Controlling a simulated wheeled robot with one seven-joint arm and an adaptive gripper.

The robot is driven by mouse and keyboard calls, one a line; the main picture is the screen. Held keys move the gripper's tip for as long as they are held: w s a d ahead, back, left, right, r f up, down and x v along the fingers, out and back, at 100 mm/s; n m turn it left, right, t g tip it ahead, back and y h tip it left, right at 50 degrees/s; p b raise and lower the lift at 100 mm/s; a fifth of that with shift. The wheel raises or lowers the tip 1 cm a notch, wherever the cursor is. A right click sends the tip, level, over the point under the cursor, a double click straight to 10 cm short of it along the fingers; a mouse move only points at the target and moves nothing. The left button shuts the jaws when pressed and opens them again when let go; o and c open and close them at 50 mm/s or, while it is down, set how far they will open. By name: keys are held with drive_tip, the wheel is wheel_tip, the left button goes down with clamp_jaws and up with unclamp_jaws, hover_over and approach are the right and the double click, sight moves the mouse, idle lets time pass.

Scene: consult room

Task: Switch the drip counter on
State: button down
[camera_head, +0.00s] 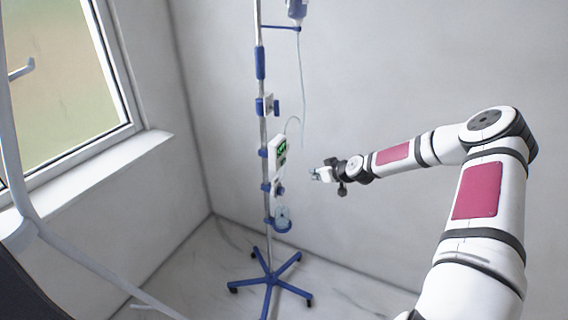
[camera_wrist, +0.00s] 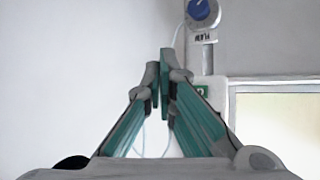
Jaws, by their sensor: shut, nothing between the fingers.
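The drip stand (camera_head: 262,130) carries several small devices, and I cannot tell for sure which one is the drip counter. A white box with a lit green display (camera_head: 280,150) is at mid-height. Below it is a smaller box with a dark round part (camera_head: 279,188). My gripper (camera_head: 314,174) is shut and empty, to the right of the stand and apart from it, at about the height between these two boxes.
A drip bag (camera_head: 297,8) hangs at the top, with a thin tube (camera_head: 302,75) running down. The wheeled base (camera_head: 268,282) spreads on the floor. A window (camera_head: 65,85) is at left.

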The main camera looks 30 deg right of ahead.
sight(283, 162)
drive_tip(key=w+a+b, duration=0.2)
drive_tip(key=w+a, duration=0.3)
drive_tip(key=w, duration=0.2)
drive_tip(key=shift+a+b, duration=0.2)
drive_tip(key=shift+b, duration=0.2)
drive_tip(key=shift+a, duration=0.1)
idle(1.2)
drive_tip(key=shift+w+a, duration=0.2)
drive_tip(key=shift+w, duration=0.1)
drive_tip(key=shift+w+a, duration=0.25)
drive_tip(key=shift+w, duration=0.05)
idle(0.8)
drive_tip(key=shift+s+d, duration=0.5)
drive_tip(key=shift+s, duration=0.15)
